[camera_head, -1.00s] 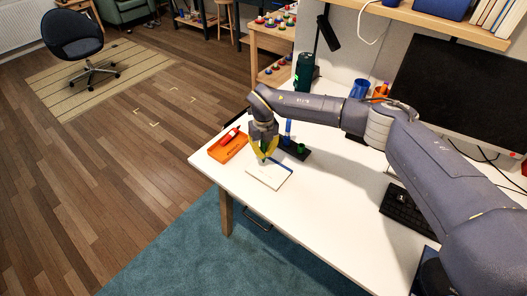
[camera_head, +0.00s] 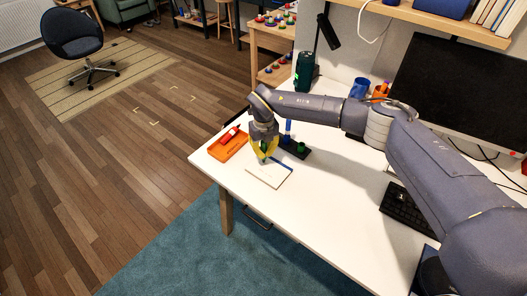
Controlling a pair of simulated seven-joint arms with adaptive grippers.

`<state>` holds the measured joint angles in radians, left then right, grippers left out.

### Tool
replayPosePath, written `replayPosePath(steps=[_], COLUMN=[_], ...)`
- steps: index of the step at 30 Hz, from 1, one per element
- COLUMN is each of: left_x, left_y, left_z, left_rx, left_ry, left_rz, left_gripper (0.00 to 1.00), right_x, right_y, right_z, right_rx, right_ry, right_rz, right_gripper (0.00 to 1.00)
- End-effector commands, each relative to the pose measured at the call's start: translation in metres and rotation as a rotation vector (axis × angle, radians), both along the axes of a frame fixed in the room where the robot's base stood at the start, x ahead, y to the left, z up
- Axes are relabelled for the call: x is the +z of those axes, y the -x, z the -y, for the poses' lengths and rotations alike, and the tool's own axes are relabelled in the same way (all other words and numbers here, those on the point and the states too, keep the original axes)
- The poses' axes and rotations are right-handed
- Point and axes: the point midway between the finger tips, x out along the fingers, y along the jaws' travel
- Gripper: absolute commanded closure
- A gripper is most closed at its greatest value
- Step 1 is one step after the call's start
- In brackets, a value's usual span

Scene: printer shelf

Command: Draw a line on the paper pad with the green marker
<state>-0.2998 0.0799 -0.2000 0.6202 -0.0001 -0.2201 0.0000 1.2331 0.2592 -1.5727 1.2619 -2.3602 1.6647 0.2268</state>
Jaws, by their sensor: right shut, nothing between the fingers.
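The white paper pad (camera_head: 269,177) with a dark blue edge lies on the white desk. My right gripper (camera_head: 264,158), with yellow fingers, points down over the pad's far left part and is shut. Something green shows at its fingers; I cannot make out its shape, or whether the tip touches the paper. A black holder (camera_head: 295,152) stands just right of the gripper, with a blue marker (camera_head: 288,130) upright in it and a small green piece (camera_head: 301,147) at its right end. My left gripper is not in view.
An orange tray (camera_head: 231,150) with a red item (camera_head: 230,134) is left of the gripper. The desk's front middle is clear.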

Motion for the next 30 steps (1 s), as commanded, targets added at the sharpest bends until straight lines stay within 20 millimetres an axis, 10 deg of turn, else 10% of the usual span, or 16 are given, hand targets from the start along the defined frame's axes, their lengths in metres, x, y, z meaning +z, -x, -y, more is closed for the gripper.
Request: replayPosePath(steps=[30], left_x=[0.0], left_y=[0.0], left_z=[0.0], left_rx=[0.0], left_ry=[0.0], left_rz=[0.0], left_gripper=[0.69], right_x=[-0.002], right_y=[0.01], right_z=[0.012], right_rx=[-0.001], right_ry=[0.002], right_rz=[-0.003], right_gripper=[1.0])
